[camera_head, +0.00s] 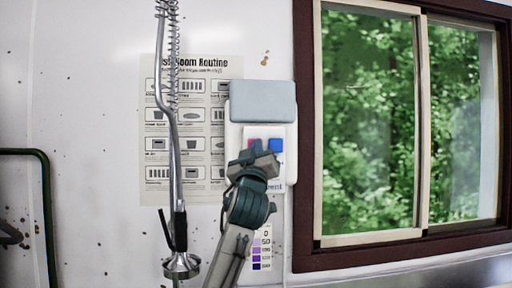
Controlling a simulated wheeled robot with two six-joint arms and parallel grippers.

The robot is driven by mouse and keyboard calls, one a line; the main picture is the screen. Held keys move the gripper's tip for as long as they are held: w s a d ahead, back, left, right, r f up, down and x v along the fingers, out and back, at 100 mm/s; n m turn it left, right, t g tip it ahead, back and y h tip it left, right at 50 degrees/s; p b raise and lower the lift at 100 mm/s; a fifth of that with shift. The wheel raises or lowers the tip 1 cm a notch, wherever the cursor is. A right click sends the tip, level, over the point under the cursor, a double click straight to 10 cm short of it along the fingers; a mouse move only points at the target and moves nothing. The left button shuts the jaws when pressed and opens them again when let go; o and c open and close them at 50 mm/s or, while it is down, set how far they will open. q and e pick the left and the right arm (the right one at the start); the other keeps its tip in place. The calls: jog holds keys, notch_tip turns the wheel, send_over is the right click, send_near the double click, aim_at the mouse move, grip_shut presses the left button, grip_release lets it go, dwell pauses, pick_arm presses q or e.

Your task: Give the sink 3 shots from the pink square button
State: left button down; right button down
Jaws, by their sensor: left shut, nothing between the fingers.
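A white dispenser (234,136) with a grey-blue top cover hangs on the wall left of the window. Its front panel carries a pink square button (252,141) on the left and a blue square button (276,145) on the right. My left gripper (257,150) is shut and empty, in front of the panel, its tips at the pink button and covering its lower part. I cannot tell whether they touch it. The sink basin is not in view, and neither is my right gripper.
A spray hose tap (176,150) with a coiled spring hangs left of my left arm, before a wall poster (155,130). A dark-framed window (303,150) is on the right. A dark green pipe (47,210) is at the far left.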

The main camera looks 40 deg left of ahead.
pick_arm(q)
jog(key=shift+w+a, duration=0.1)
jog(key=shift+a, duration=0.05)
dwell(0.5)
jog(key=shift+s+d+f, duration=0.15)
jog(key=shift+s+d, duration=0.55)
jog(key=shift+d, duration=0.05)
jog(key=shift+s+d, duration=0.1)
jog(key=shift+n, duration=0.3)
jog(key=shift+s+d+f, duration=0.1)
jog(key=shift+s+d, duration=0.05)
jog(key=shift+s, duration=0.5)
jog(key=shift+s+d+f, duration=0.1)
jog(key=shift+s+d, duration=0.1)
jog(key=shift+s, duration=0.5)
jog(key=shift+s+d+f, duration=0.1)
jog(key=shift+s+d, duration=0.05)
jog(key=shift+s, duration=0.5)
jog(key=shift+r, duration=0.15)
